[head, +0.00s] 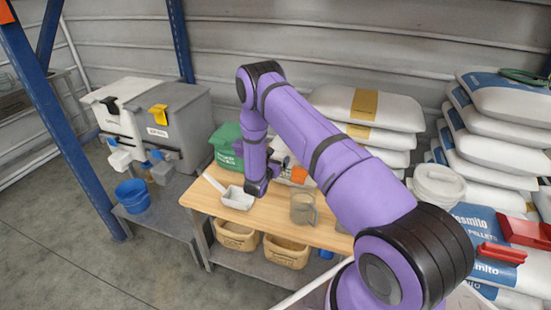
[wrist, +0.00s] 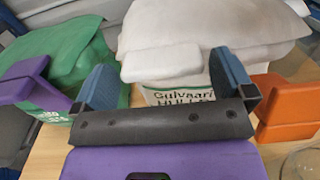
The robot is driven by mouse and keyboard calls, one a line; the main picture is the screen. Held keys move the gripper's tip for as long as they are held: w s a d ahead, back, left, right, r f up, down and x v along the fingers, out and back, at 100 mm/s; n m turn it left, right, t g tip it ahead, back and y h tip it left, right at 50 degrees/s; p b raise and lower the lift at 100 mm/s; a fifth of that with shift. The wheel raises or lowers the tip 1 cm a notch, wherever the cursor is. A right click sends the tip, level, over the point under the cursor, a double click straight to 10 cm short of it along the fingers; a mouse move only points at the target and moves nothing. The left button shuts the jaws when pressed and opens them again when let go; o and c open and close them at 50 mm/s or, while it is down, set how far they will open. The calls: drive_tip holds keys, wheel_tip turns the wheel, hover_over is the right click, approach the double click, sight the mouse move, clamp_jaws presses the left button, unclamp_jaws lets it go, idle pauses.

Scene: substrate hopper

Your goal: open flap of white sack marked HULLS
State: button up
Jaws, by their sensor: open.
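The white sack (wrist: 205,22) fills the upper middle of the wrist view. Dark print on its front reads "Gulvaari HULLS" (wrist: 178,97), its lower line partly hidden by my gripper. A pale folded flap (wrist: 163,63) hangs over the front above the print and looks closed. My gripper (wrist: 163,66) is open, with one blue-grey finger at each side of the flap and nothing visibly held. I cannot tell whether the fingers touch the flap. In the head view my arm hides most of this sack.
A green sack (wrist: 72,50) stands left of the white one. A purple block (wrist: 22,82) is at the left and an orange block (wrist: 284,103) at the right. On the wooden table are a white scoop (head: 238,198) and a clear jug (head: 303,209). Sacks are stacked behind (head: 370,105).

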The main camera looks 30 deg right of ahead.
drive_tip(key=shift+w+d, duration=0.25)
drive_tip(key=shift+d, duration=0.15)
